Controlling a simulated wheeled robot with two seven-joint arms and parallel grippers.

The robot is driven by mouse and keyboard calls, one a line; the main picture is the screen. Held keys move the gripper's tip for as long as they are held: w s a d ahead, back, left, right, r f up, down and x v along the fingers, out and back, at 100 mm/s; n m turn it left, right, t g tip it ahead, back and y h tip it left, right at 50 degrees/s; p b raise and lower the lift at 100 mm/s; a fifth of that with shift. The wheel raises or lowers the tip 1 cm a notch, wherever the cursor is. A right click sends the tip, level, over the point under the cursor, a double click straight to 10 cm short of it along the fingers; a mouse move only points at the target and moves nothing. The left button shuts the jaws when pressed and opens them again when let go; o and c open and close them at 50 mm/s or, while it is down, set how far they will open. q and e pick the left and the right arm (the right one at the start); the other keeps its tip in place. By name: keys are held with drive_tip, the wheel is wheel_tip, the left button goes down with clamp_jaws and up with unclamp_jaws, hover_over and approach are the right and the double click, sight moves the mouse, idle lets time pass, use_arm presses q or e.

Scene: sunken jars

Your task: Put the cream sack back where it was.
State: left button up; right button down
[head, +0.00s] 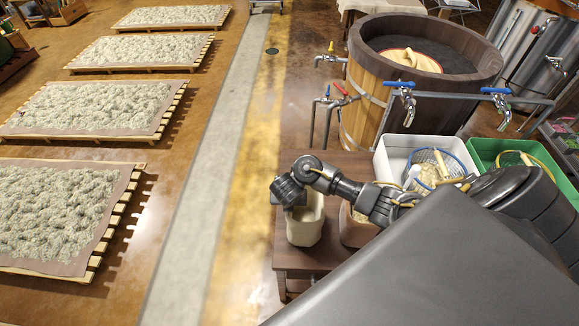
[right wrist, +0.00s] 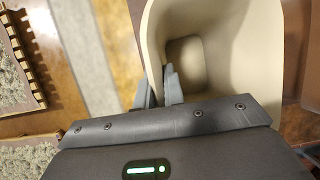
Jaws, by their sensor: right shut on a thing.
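My right gripper (head: 294,207) is at a cream open container (head: 306,229) at the left side of the small brown table. In the right wrist view, my right gripper's fingers (right wrist: 160,90) are shut on the wall of this container (right wrist: 235,50), one finger inside and one outside. The container looks empty inside. I cannot tell whether it rests on the table. My left gripper is not in view.
A brown-pink container (head: 355,230) stands right beside the cream one on the brown table (head: 290,258). Taps (head: 403,98) jut out around the tub. Pallets (head: 105,240) of fluffy fibre lie left; the floor strip between is clear.

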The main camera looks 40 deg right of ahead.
drive_tip(key=shift+f, duration=0.1)
drive_tip(key=c, duration=1.5)
unclamp_jaws()
